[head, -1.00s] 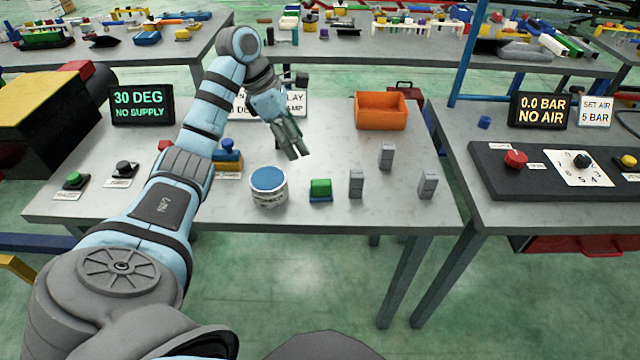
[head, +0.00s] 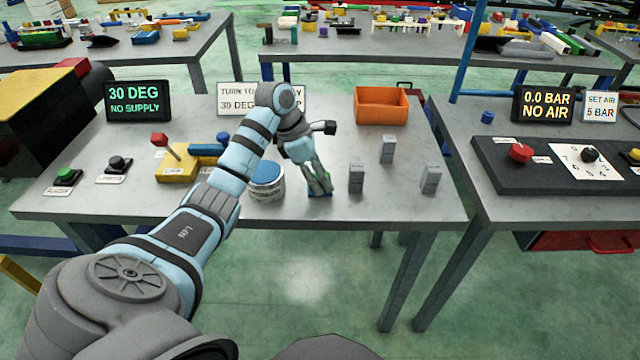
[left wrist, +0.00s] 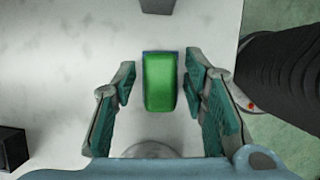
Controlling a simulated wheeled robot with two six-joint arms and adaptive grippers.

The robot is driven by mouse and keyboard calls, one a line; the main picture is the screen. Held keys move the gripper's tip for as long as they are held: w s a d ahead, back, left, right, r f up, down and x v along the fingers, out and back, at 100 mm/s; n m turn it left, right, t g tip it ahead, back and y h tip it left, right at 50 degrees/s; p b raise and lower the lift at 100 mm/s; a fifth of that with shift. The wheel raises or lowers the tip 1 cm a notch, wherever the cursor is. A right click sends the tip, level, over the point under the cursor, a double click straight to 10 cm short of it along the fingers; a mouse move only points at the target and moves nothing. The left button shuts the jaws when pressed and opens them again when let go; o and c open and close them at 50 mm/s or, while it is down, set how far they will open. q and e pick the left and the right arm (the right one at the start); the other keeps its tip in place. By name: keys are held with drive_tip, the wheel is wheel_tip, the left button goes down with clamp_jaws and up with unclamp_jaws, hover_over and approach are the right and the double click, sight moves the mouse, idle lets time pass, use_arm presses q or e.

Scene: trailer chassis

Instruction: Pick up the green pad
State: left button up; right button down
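The green pad (left wrist: 160,82) sits on the table between the two fingers of my left gripper (left wrist: 163,90) in the left wrist view. A thin blue edge shows along its far side and its right. The fingers stand open on either side of it, with a gap on the left and a smaller one on the right. In the head view my left gripper (head: 319,188) points down over the pad and hides most of it. My right gripper does not show in either view.
A round tin with a blue lid (head: 266,174) stands just left of the gripper. Several grey blocks, one here (head: 356,178), stand to the right. An orange bin (head: 382,105) is at the back. The table's front edge is close to the pad.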

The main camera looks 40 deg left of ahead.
use_arm(q)
clamp_jaws()
drive_tip(key=shift+r, duration=0.1)
wheel_tip(320, 180, up, 6)
drive_tip(key=shift+p, duration=0.35)
wheel_tip(320, 180, up, 4)
drive_tip(key=shift+p, duration=1.05)
wheel_tip(320, 180, up, 10)
drive_tip(key=p, duration=1)
